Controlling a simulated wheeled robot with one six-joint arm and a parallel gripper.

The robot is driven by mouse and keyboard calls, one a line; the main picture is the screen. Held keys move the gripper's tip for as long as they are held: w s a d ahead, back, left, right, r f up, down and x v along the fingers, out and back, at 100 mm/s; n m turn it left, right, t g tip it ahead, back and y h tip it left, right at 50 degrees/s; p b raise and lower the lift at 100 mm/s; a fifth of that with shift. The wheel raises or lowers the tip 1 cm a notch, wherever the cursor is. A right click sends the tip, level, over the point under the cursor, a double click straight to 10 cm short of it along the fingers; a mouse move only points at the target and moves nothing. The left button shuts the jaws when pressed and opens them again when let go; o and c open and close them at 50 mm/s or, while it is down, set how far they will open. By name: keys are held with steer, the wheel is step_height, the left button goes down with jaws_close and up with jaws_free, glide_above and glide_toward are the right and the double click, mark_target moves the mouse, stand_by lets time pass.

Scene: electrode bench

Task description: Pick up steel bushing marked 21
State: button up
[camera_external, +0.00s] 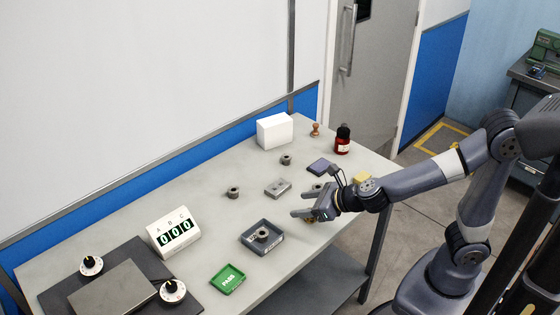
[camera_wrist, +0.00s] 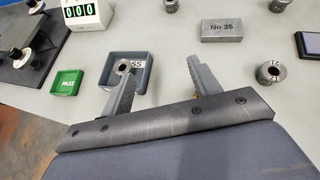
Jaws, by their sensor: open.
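A steel bushing (camera_wrist: 270,72) stands on the bench to the right of my gripper in the wrist view. Its rim carries small digits that look like 21 or 12; I cannot read them surely. In the external view this bushing (camera_external: 318,187) sits just behind my gripper, partly hidden. My gripper (camera_external: 302,204) is open and empty above the bench; its two spread fingers also show in the wrist view (camera_wrist: 157,70). Other bushings stand at the back (camera_external: 286,159) and the middle left (camera_external: 233,192); their marks are not readable. Another bushing (camera_external: 262,236) lies in a grey tray (camera_external: 246,240).
A steel block marked No 35 (camera_wrist: 222,30) lies beyond the fingers. A dark pad (camera_external: 320,166), a red bottle (camera_external: 343,142) and a white box (camera_external: 274,131) stand farther back. A green PASS tray (camera_external: 228,279) and a counter display (camera_external: 174,234) are at left.

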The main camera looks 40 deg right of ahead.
steer(key=s+d+r+n+y+p, duration=0.1)
steer(key=d+r+n+y, duration=0.2)
steer(key=d, duration=1.9)
glide_toward(315, 188)
steer(key=s+d+r, duration=0.1)
steer(key=d+r, duration=0.1)
steer(key=shift+s+d+y, duration=0.3)
steer(key=shift+s+y, duration=0.1)
steer(key=shift+w+a+f, duration=0.1)
steer(key=shift+f, duration=0.5)
steer(key=x, duration=0.5)
steer(key=shift+w+a+f+b, duration=0.1)
steer(key=shift+f+b, duration=0.05)
steer(key=shift+b, duration=0.2)
steer(key=shift+d+f+x, duration=0.1)
steer(key=shift+f+x, duration=0.05)
steer(key=shift+x, duration=1.15)
steer(key=shift+d+f+x, duration=0.1)
steer(key=shift+x, duration=1.15)
steer(key=shift+c, duration=0.5)
steer(key=c, duration=1)
